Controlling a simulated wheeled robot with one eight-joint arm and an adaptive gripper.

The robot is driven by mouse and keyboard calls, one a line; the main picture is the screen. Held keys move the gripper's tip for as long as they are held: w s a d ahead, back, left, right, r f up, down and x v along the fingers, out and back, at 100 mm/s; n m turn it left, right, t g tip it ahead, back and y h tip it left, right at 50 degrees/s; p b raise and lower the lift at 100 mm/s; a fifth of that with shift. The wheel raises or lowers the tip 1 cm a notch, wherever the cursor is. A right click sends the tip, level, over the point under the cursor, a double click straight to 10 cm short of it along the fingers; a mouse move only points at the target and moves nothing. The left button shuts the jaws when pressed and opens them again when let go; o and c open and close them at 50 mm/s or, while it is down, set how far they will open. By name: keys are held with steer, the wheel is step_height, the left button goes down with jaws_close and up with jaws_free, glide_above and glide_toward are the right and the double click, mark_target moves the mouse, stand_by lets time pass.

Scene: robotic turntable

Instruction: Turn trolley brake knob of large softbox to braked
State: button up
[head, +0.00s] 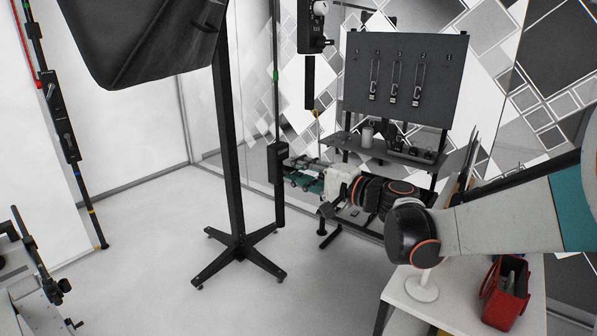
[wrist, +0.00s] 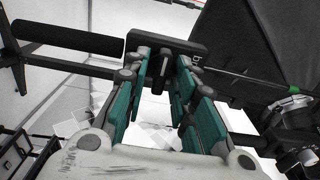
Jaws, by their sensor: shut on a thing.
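The large softbox (head: 140,40) is a black hood at the top left of the head view; part of it also shows at the right of the wrist view (wrist: 245,45). A black control box (head: 278,162) sits on a thin upright pole right of the stand post. My gripper (head: 291,171), with teal fingers, reaches that box from the right. In the wrist view, my gripper (wrist: 163,76) has its fingers on both sides of a small dark knob (wrist: 158,80) on the face of the black box (wrist: 168,45). The knob is largely hidden and its setting cannot be read.
A black stand post (head: 232,150) with a cross-shaped wheeled foot (head: 238,257) stands left of the gripper. Behind my arm is a grey tool board (head: 404,75) with a shelf. A white table (head: 450,290) carries a red bin (head: 507,295). The floor at left centre is clear.

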stand_by(0.4)
steer(key=o, duration=0.7)
steer(key=shift+d, duration=0.1)
steer(key=v, duration=1.2)
